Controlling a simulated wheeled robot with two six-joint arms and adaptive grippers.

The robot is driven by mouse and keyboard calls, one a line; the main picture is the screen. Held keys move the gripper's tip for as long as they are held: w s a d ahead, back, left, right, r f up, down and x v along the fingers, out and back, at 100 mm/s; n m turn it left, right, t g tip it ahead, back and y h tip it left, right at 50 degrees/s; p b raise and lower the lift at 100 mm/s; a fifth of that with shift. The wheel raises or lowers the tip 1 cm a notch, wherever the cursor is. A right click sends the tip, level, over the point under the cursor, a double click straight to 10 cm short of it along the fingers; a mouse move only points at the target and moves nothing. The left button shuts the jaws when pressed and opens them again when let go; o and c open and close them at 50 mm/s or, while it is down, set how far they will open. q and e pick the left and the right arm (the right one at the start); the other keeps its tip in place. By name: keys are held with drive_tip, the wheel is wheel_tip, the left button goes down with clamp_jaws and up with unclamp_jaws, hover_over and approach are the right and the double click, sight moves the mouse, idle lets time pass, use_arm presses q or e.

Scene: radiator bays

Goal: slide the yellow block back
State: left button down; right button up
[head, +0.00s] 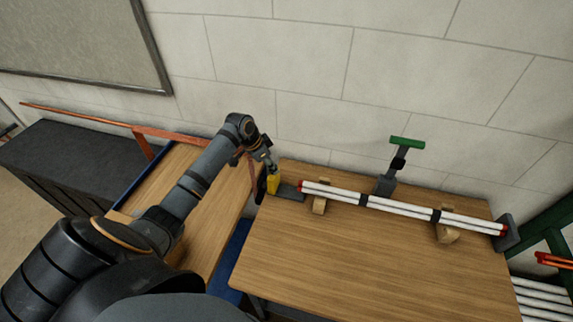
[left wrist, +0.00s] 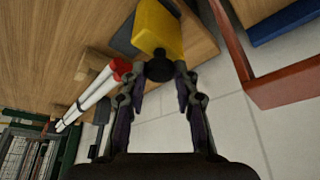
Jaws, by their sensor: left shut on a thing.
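The yellow block (head: 273,184) sits at the left end of a dark grey strip (head: 290,193) on the wooden table. The block also shows at the top of the left wrist view (left wrist: 157,28), with a dark round knob (left wrist: 159,70) on its near side. My left gripper (head: 265,166) reaches the block from above left. In the left wrist view its fingers (left wrist: 159,82) are shut on the knob. Part of the block is hidden by the gripper in the head view. My right gripper is not in view.
White red-ended tubes (head: 402,206) lie on wooden cradles, right of the block. A green-handled lever (head: 406,142) stands behind them, and a grey end stop (head: 507,233) at their right end. A red-orange frame (head: 145,141) is at left. The table's front (head: 370,270) is clear.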

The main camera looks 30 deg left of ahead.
use_arm(q)
drive_tip(key=shift+s+a, duration=0.1)
drive_tip(key=shift+a, duration=0.3)
drive_tip(key=c, duration=1.4)
unclamp_jaws()
drive_tip(key=shift+c, duration=0.2)
drive_tip(key=o, duration=0.4)
drive_tip(key=shift+a, duration=0.2)
drive_tip(key=v, duration=1.2)
drive_tip(key=shift+f, duration=0.1)
